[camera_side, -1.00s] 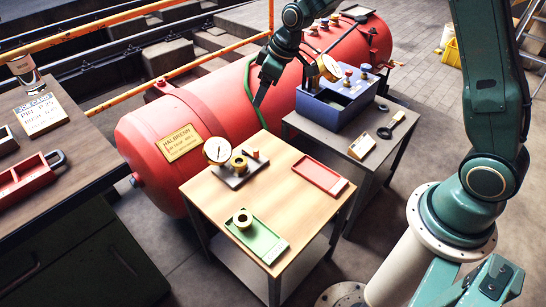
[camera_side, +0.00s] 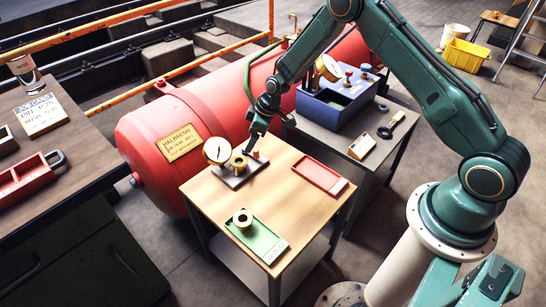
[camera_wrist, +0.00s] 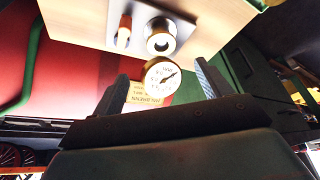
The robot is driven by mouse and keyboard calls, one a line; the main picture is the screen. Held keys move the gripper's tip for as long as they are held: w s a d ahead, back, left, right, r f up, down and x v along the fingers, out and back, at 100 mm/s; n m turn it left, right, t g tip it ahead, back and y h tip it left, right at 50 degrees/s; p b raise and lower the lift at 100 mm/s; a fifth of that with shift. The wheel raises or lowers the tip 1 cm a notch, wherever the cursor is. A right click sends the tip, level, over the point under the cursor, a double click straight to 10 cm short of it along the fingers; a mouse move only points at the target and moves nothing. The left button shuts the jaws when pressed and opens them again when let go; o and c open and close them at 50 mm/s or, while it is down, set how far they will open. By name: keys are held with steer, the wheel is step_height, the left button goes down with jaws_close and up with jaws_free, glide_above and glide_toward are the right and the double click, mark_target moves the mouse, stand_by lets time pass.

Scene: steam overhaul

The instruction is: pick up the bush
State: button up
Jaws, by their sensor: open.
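A flanged brass bush (camera_side: 243,219) lies on the green tray (camera_side: 262,243) at the table's front left. A dark plate (camera_side: 229,180) farther back carries a hollow brass cylinder (camera_side: 240,164), a small copper-coloured pin and a round dial gauge (camera_side: 217,151). Which brass piece is the bush meant is not certain. My gripper (camera_side: 250,147) hangs above the dark plate, near its rear side. In the wrist view its open, empty jaws (camera_wrist: 160,70) show with the gauge (camera_wrist: 161,78) between them; the hollow cylinder (camera_wrist: 160,40) and pin (camera_wrist: 124,32) lie beyond.
A red tray (camera_side: 320,176) lies empty at the table's right. A blue box (camera_side: 338,108) with gauges and valves stands on a grey table behind. A large red boiler (camera_side: 185,115) lies behind the wooden table. The table's middle (camera_side: 285,200) is clear.

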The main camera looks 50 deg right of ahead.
steer(key=shift+f, duration=0.1)
glide_above(238, 163)
steer(key=s+d, duration=0.2)
steer(key=shift+a+f, duration=0.15)
steer(key=shift+f, duration=3.7)
steer(key=shift+x, duration=2.6)
steer(key=shift+a, duration=0.15)
steer(key=shift+r, duration=0.1)
steer(key=c, duration=1.5)
steer(key=shift+o, duration=0.2)
steer(key=shift+r, duration=0.2)
